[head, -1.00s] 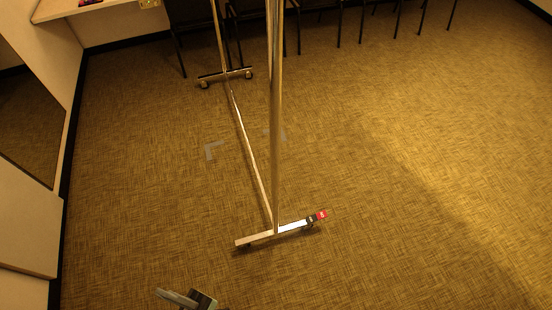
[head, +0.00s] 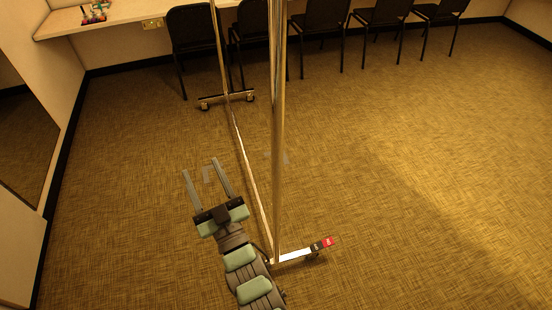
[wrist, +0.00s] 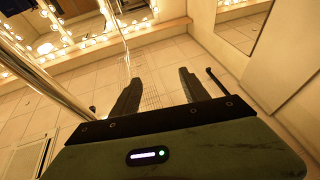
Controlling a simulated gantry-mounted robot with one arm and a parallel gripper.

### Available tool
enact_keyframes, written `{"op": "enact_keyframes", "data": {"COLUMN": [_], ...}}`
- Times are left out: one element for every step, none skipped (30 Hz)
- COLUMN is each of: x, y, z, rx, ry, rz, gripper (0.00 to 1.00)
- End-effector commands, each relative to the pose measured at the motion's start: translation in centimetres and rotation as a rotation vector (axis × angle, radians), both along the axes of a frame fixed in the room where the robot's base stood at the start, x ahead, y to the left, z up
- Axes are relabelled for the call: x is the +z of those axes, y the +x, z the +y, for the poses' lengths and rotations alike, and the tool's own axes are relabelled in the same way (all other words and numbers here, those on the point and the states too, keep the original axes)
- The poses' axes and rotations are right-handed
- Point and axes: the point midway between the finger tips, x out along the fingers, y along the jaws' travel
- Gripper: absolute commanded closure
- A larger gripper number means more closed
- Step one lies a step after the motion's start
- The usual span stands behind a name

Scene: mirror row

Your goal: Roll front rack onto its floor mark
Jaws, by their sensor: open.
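The rack (head: 278,130) is a chrome frame standing upright on the carpet, with a low rail running between its two wheeled feet. Grey corner marks (head: 280,157) lie on the carpet by the rail, partly hidden by the rack and my fingers. My gripper (head: 201,166) is open and empty, left of the rail, apart from it. My forearm overlaps the near foot's left end and hides it. In the wrist view my gripper (wrist: 160,75) has spread fingers with nothing between them; a chrome pole (wrist: 45,80) shows at left.
Black chairs (head: 380,22) line the far wall, under a pale counter (head: 125,14) with small coloured items. A mirror (head: 22,130) stands along the left wall. The carpet to the right is clear. Lit bulbs (wrist: 62,22) show in the wrist view.

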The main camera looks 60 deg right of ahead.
Motion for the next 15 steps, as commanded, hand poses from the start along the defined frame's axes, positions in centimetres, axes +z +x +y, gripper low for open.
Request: {"op": "enact_keyframes", "data": {"x": [-2.2, -3.0, -3.9, -4.7, -5.4, -6.2, -6.7, -7.2, -7.7, -8.1, -8.3, -8.6, -8.8, -8.9, -8.9], "y": [-1.7, -2.7, -4.1, -5.2, -6.2, -7.6, -8.6, -9.4, -10.5, -11.1, -11.6, -12.2, -12.5, -12.7, -12.8], "z": [-2.8, -4.3, -6.1, -7.3, -8.4, -9.7, -10.4, -11.1, -11.8, -12.3, -12.6, -13.0, -13.1, -13.3, -13.4], "rx": [-0.068, -0.104, -0.152, -0.185, -0.217, -0.256, -0.282, -0.305, -0.331, -0.347, -0.36, -0.374, -0.381, -0.386, -0.391], "ry": [0.035, 0.062, 0.097, 0.122, 0.148, 0.181, 0.201, 0.222, 0.246, 0.263, 0.275, 0.288, 0.297, 0.301, 0.306], "rz": [0.037, 0.062, 0.09, 0.111, 0.131, 0.153, 0.164, 0.177, 0.189, 0.198, 0.204, 0.21, 0.214, 0.217, 0.218], "gripper": [0.47, 0.47, 0.47, 0.47, 0.47, 0.47, 0.47, 0.47, 0.47, 0.47, 0.47, 0.47, 0.47, 0.47, 0.47]}}
